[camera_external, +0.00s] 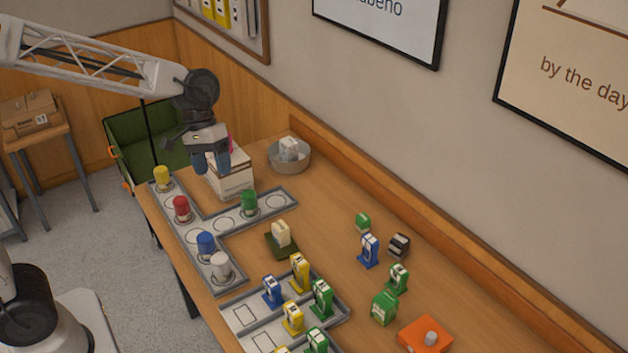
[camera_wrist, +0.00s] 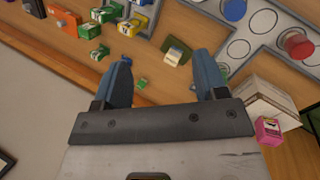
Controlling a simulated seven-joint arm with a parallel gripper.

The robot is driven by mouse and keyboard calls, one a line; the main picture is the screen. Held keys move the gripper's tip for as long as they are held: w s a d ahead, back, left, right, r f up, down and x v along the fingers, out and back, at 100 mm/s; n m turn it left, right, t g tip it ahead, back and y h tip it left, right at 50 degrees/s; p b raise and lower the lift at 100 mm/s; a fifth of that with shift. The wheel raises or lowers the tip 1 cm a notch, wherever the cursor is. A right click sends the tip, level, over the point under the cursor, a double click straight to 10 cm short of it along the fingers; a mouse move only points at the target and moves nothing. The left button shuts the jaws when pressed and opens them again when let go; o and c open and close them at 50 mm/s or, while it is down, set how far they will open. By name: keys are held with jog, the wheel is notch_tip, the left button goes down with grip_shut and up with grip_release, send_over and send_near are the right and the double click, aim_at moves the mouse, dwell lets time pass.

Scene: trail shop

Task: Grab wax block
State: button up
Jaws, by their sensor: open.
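A pale cream block (camera_external: 281,234), which looks most like the wax block, sits on a dark green base (camera_external: 283,250) in the middle of the table. It also shows in the wrist view (camera_wrist: 174,56), between and beyond my fingers. A whitish block (camera_external: 289,146) lies in a round grey bowl (camera_external: 289,164) at the far end; I cannot tell for certain which is wax. My gripper (camera_external: 210,162) is open and empty, high over the far end near a white box (camera_external: 232,178), apart from both blocks. In the wrist view my gripper (camera_wrist: 164,78) has its blue fingers spread wide.
A pink item (camera_wrist: 268,128) sits on the box. Yellow, red, blue, white and green capped pieces stand on a grey tray (camera_external: 225,227). Several small pump-shaped pieces stand nearer, some on another tray (camera_external: 240,312). An orange block (camera_external: 426,336) is at the near end. A wall borders the table.

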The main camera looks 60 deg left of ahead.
jog(key=w+d+f+n+g+h, duration=0.1)
jog(key=w+f+n+h, duration=0.2)
jog(key=w, duration=0.9)
jog(key=n+h, duration=0.6)
jog(key=n, duration=0.2)
send_near(360, 215)
jog(key=d+f, duration=0.2)
jog(key=d, duration=0.1)
jog(key=shift+s+d+f, duration=0.1)
jog(key=shift+d+f, duration=0.2)
jog(key=shift+x, duration=1.3)
jog(key=shift+w+x, duration=0.1)
jog(key=shift+x, duration=1.2)
jog(key=shift+w+x, duration=0.15)
jog(key=shift+x, duration=1.1)
jog(key=shift+f, duration=0.1)
